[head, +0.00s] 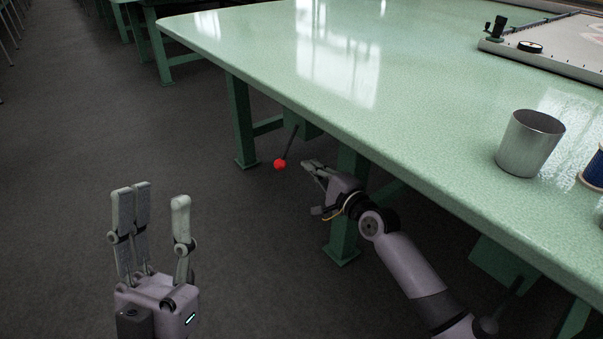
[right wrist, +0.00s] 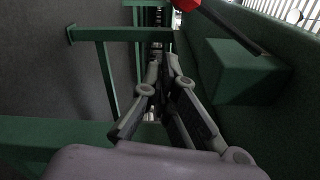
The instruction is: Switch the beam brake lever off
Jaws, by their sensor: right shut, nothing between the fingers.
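The beam brake lever is a thin dark rod with a red ball knob (head: 280,164), which hangs below the near edge of the green table (head: 450,165) from a green box under it. In the right wrist view the red knob (right wrist: 186,4) is cut off at the top edge, with its rod running down right past the green box (right wrist: 240,70). My right gripper (head: 308,165) is shut and empty, just right of the knob and apart from it. Its fingers (right wrist: 168,58) meet in the wrist view. My left gripper (head: 155,195) is open and empty over the floor at lower left.
A metal cup (head: 530,143) and a blue spool (head: 594,168) stand on the table at right. A frame with a black clamp (head: 495,28) lies at the back right. Green table legs (head: 241,120) stand near my right gripper. The floor at left is clear.

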